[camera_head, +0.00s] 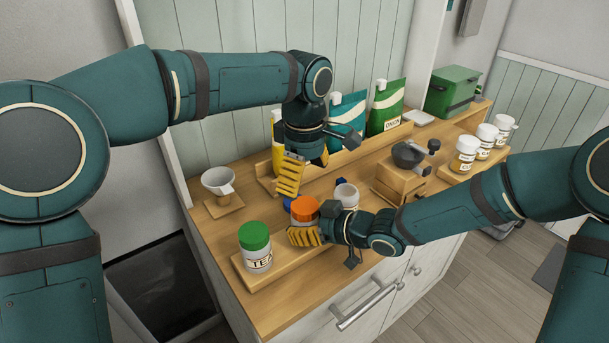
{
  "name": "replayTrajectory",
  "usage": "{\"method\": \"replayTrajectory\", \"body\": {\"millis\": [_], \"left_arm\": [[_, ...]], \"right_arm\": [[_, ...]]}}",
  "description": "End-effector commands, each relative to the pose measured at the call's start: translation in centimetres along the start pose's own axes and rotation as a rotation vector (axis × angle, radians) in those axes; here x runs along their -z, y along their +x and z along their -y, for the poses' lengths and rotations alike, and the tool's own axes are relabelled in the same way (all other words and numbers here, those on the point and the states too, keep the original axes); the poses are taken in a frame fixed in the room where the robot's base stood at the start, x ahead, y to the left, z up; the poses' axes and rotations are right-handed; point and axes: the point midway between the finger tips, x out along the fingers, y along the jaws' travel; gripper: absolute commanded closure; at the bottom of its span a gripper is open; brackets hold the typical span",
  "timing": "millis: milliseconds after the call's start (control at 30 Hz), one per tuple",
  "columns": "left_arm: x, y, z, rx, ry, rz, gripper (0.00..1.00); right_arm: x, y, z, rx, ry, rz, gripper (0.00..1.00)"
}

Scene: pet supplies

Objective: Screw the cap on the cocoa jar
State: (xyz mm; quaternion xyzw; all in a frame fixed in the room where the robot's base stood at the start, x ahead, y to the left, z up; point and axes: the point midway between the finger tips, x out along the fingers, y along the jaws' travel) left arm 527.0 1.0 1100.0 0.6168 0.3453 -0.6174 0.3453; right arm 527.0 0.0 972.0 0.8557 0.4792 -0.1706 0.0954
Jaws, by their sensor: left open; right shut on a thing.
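A jar with an orange cap (305,208) stands on the wooden tray at the front of the counter. Its label is hidden by my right gripper, so I cannot read whether it is the cocoa jar. My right gripper (306,236) is shut on this jar just below the cap. The cap sits at the jar's top; I cannot tell whether it is tight. My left gripper (290,178) is open, pointing down just above and slightly left of the orange cap, and seems not to touch it.
A green-lidded TEA jar (257,247) stands left on the tray (285,272). A white jar (347,194) stands right of the orange cap. A white dripper (218,181), a grinder (408,157), upright bags (387,106) and several small jars (466,153) surround the workspace.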

Motion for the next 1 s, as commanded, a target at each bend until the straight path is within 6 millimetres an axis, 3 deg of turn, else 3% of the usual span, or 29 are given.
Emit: {"method": "replayTrajectory", "body": {"millis": [433,800,1000], "left_arm": [[0.0,0.7,0.0,0.002,-0.001,0.000,0.13],[0.0,5.9,0.1,0.003,-0.001,0.001,0.13],[0.0,7.6,0.0,0.001,0.000,0.000,0.13]], "right_arm": [[0.1,0.0,-0.1,-0.002,-0.001,-0.003,1.00],[0.1,0.0,-0.1,-0.002,-0.001,-0.003,1.00],[0.1,0.0,-0.1,-0.002,-0.001,-0.003,1.00]]}}
